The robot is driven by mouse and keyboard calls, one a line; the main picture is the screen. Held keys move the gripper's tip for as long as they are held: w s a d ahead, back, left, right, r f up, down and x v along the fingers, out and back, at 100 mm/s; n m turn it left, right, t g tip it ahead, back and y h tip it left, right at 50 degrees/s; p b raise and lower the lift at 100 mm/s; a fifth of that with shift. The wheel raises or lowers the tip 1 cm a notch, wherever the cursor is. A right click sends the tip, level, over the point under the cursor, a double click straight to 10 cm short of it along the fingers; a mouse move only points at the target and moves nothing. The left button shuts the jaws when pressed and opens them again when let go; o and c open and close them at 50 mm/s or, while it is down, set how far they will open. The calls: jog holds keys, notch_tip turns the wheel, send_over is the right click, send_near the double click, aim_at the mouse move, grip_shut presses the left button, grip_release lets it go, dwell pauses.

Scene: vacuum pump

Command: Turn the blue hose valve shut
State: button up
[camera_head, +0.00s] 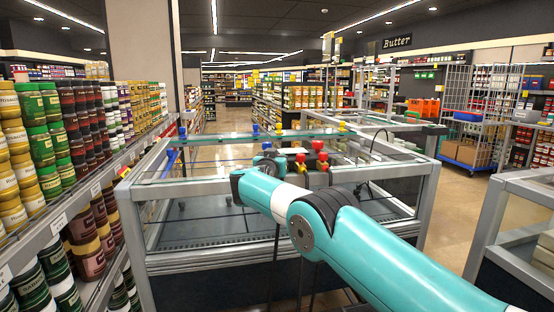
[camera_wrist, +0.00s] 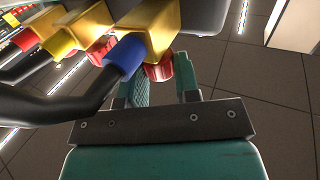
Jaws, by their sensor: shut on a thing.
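In the wrist view, the valve with the blue hose collar (camera_wrist: 126,52) has a yellow body (camera_wrist: 150,24) and a red knob (camera_wrist: 158,72). A black hose runs from the blue collar to the left. My gripper (camera_wrist: 163,82) has one teal finger on each side of the red knob and is shut on it. Part of the knob is hidden under the yellow body and by the fingers. In the head view, my teal arm reaches to the pump fittings above the glass-topped case; the fingertips are hard to make out there. The knob's exact turn angle cannot be told.
Other yellow fittings with red knobs (camera_wrist: 103,49) sit close on the left in the wrist view. The glass case's metal frame (camera_head: 205,263) surrounds the spot. Shelves of jars (camera_head: 50,130) stand close at left. The aisle floor (camera_head: 458,205) is open at right.

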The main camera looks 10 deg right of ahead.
jog(key=shift+s+d+m+h+p, duration=0.1)
jog(key=shift+s+m+h+p, duration=0.1)
jog(key=shift+m+h+p, duration=0.25)
dwell(0.3)
jog(key=o, duration=0.9)
jog(key=shift+o, duration=0.2)
jog(key=b+v, duration=0.6)
jog(key=v, duration=1.1)
jog(key=shift+s+a+r, duration=0.15)
jog(key=shift+a+r, duration=0.1)
jog(key=shift+r, duration=0.1)
